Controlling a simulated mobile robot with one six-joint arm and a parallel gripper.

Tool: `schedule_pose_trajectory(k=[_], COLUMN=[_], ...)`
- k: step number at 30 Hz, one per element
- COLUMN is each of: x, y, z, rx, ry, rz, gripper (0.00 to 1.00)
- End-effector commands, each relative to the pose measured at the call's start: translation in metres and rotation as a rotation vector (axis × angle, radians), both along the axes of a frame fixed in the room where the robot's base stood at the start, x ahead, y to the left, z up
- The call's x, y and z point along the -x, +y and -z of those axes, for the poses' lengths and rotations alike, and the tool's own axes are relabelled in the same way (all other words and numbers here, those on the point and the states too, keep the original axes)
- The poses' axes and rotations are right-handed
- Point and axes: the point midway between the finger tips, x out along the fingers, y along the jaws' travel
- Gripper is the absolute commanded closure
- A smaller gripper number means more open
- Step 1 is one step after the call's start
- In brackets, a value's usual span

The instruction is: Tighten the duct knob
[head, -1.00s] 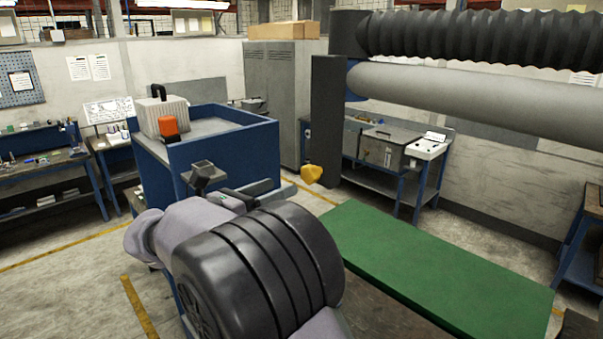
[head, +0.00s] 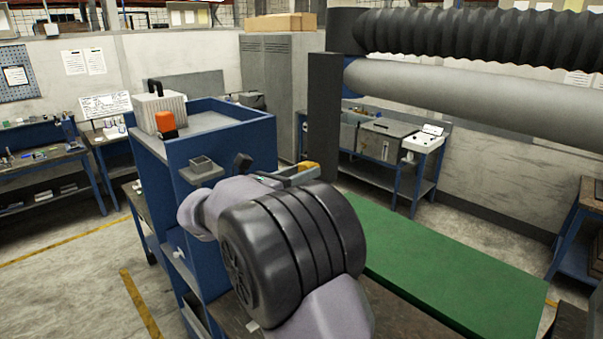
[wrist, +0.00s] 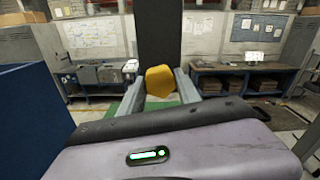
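The yellow duct knob (wrist: 160,81) is on the dark upright post (wrist: 158,35), centred ahead of my gripper in the wrist view. My gripper (wrist: 160,76) is open, with one grey finger on each side of the knob and what look like narrow gaps. I cannot tell how deep the knob sits between the fingertips. In the head view my gripper (head: 308,172) is at the foot of the post (head: 324,110), and only a little of the knob (head: 311,166) shows past the fingers. The grey duct (head: 460,95) runs right from the post.
A black ribbed hose (head: 470,35) runs above the duct. A blue cabinet (head: 225,150) stands left of my arm, close to the wrist. A green mat (head: 450,270) lies below right. Workbenches line the back wall.

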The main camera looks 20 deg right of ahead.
Motion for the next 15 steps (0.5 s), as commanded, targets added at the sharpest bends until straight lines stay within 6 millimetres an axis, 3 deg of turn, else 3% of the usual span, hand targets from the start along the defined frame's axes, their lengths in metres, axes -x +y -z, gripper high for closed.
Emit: schedule_pose_trajectory(k=[1,3,15], x=[-0.0001,-0.0001,0.0001], y=[0.0002,0.0003,0.0003], z=[0.0001,0.0,0.0018], rx=[0.0,0.0,-0.039], ry=[0.0,0.0,-0.098], rz=[-0.001,-0.001,-0.001], gripper=[0.89,1.0,1.0])
